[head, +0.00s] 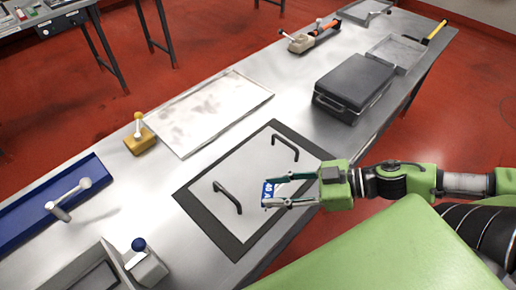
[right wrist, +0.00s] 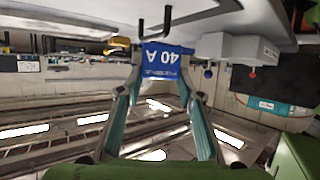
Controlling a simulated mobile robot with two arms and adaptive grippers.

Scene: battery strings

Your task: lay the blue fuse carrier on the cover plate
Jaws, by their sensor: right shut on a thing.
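My right gripper (head: 268,191) is shut on the blue fuse carrier (head: 267,188), which carries a white "40 A" marking. In the head view it is over the cover plate (head: 245,172), a light metal plate with two black handles, between and slightly right of the handles. The carrier also shows in the right wrist view (right wrist: 166,60), held between the fingertips close to a black handle (right wrist: 155,28). I cannot tell whether the carrier touches the plate. My left gripper is not in view.
A dark frame (head: 207,225) surrounds the plate. A white tray (head: 212,112) lies farther back, a black case (head: 354,82) to the right. A yellow block with a lever (head: 139,142), a blue tray (head: 50,210) and a blue-knobbed block (head: 146,264) stand left.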

